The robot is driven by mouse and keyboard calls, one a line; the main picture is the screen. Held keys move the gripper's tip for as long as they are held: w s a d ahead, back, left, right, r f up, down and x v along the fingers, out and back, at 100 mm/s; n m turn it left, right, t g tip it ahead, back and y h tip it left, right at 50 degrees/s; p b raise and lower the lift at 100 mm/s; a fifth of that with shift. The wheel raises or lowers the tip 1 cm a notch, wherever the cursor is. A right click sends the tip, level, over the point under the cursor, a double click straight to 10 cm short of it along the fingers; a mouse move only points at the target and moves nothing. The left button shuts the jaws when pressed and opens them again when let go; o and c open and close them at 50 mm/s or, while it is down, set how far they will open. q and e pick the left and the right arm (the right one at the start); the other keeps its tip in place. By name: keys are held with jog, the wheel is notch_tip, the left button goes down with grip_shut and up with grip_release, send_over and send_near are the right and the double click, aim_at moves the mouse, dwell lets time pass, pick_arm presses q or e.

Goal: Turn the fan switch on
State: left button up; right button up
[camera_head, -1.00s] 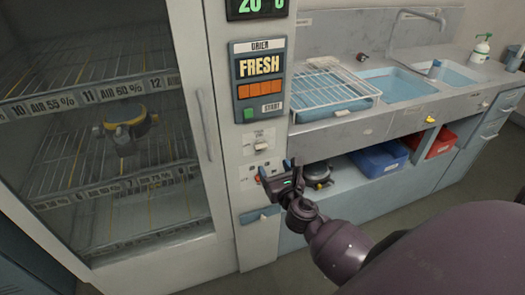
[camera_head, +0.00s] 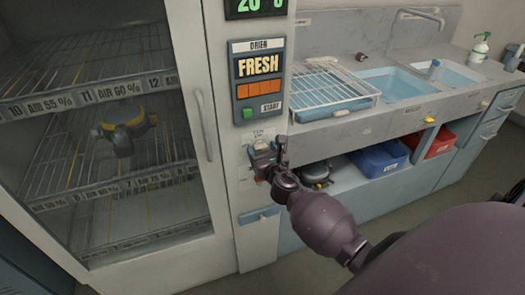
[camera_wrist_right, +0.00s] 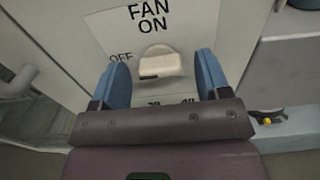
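The fan switch (camera_wrist_right: 160,62) is a cream rounded knob on a white plate in the right wrist view. "FAN ON" is printed above it and "OFF" at its left; I cannot tell its setting for sure. My right gripper (camera_wrist_right: 161,66) is open, with one blue finger on each side of the knob and a visible gap to both. In the head view my right gripper (camera_head: 264,158) is in front of the switch panel, below the START button, and largely hides the switch. My left gripper is not in view.
A glass-doored drying cabinet (camera_head: 212,200) stands at the left. The control panel (camera_head: 259,82) with its FRESH label is above the switch. A sink counter (camera_head: 395,122) with a wire rack (camera_head: 322,85) is at the right. Blue (camera_head: 378,160) and red (camera_head: 436,144) bins sit below it.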

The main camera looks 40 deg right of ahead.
jog(key=c, duration=0.9)
jog(key=shift+o, duration=0.2)
jog(key=shift+m, duration=0.3)
jog(key=m, duration=0.3)
jog(key=shift+m, duration=0.4)
jog(key=m, duration=0.4)
jog(key=shift+m+b, duration=0.3)
jog(key=shift+b, duration=0.1)
jog(key=m, duration=0.4)
jog(key=shift+f+m, duration=0.1)
jog(key=shift+m, duration=2.3)
